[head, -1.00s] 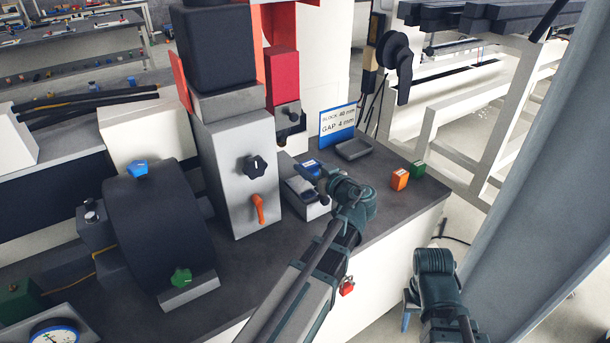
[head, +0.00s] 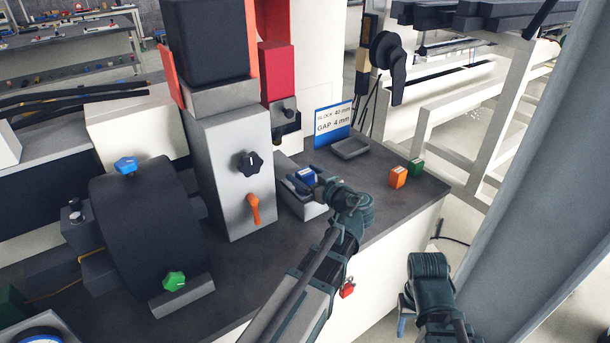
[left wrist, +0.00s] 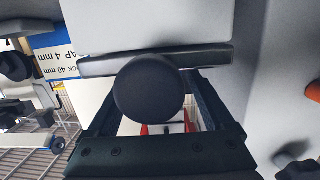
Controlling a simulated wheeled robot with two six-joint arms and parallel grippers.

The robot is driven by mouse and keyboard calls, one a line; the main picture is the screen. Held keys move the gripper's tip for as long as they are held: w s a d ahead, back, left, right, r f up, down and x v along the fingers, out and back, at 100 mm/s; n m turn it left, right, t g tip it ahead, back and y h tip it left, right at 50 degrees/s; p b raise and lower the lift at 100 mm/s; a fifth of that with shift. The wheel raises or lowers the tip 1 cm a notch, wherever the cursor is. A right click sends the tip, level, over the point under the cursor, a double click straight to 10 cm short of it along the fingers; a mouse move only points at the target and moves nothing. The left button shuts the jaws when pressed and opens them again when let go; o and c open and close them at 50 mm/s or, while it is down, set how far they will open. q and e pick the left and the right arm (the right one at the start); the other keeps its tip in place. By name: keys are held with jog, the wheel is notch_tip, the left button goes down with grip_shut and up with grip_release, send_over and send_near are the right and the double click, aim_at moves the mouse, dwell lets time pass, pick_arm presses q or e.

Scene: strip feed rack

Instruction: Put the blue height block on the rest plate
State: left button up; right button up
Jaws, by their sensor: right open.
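The blue height block (head: 306,175), with a white label on top, is at my left gripper (head: 313,182), over the low grey fixture in front of the machine. The jaws look closed about it, though the arm hides part of the grip. My right gripper (head: 407,318) is open, low at the bench's front right.
The grey machine column (head: 235,165) with a black knob and orange lever (head: 254,208) stands just left of the left gripper.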

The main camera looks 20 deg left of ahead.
pick_arm(q)
jog(key=shift+r+p, duration=0.3)
jog(key=p+v, duration=0.1)
jog(key=v, duration=1.1)
jog(key=shift+f, duration=0.2)
